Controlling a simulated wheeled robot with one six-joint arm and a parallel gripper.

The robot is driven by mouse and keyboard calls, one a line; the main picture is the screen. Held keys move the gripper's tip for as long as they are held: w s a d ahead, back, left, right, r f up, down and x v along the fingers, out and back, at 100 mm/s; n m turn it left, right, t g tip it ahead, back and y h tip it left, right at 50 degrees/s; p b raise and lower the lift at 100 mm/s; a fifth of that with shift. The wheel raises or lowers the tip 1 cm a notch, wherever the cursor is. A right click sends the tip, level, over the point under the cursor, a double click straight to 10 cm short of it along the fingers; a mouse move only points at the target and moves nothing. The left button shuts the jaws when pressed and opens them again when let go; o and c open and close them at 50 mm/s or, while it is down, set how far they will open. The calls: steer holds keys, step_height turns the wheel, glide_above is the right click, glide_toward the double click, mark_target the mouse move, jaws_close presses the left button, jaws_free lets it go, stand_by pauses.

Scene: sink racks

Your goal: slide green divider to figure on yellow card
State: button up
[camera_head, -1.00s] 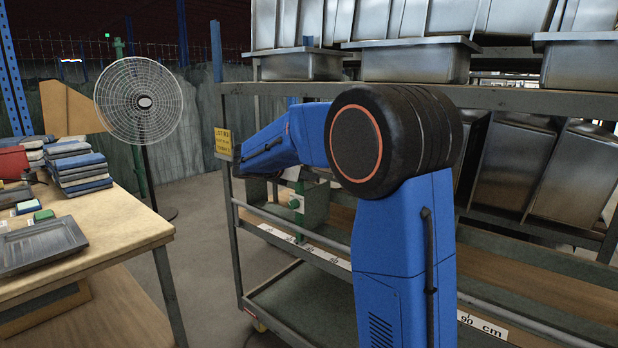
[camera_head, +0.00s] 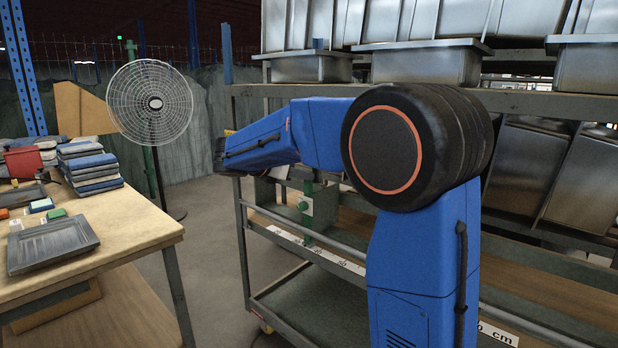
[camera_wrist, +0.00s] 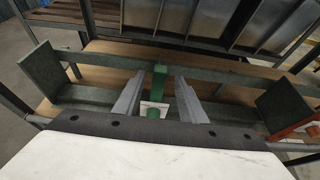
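The green divider (camera_head: 306,205) stands on the rack's lower shelf in the head view, left of my upper arm. In the wrist view its green upright (camera_wrist: 158,85) shows between the two fingers of my gripper (camera_wrist: 160,80). The fingers are apart, with a gap visible on each side of the upright; I cannot tell the depth between them. A white piece with a green round part sits low on the divider. The yellow card (camera_head: 229,132) on the rack's left post is almost wholly hidden behind my arm, and its figure is unreadable now.
White scale labels (camera_head: 350,265) run along the rack's front rail, one ending in "cm" (camera_head: 498,333). Green end plates (camera_wrist: 42,68) and (camera_wrist: 285,102) stand at both sides in the wrist view. Metal bins (camera_head: 420,65) fill the upper shelf. A table (camera_head: 130,225) stands left.

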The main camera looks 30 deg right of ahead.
steer(key=v, duration=0.9)
steer(key=shift+s+d+f, duration=0.1)
steer(key=shift+d, duration=0.05)
steer(key=s+d+f+m+y, duration=0.1)
steer(key=s+f+m+y, duration=0.15)
steer(key=s, duration=0.35)
steer(key=s+d+f+m+g+y, duration=0.1)
steer(key=s+f+m, duration=0.3)
steer(key=s, duration=0.3)
steer(key=s+d+f+m+y, duration=0.1)
steer(key=s+f+m+y, duration=0.15)
steer(key=s, duration=0.35)
steer(key=s+a+f+m+y, duration=0.3)
steer(key=s+f+m, duration=0.3)
steer(key=s, duration=0.3)
steer(key=s+a+f+m+t+y, duration=0.1)
steer(key=s+a+f+m+y, duration=0.2)
steer(key=s+f+m, duration=0.4)
steer(key=s+a+f, duration=0.1)
steer(key=s, duration=0.2)
steer(key=shift+s+a+y, duration=0.3)
steer(key=shift+s+a, duration=0.05)
steer(key=shift+r, duration=0.1)
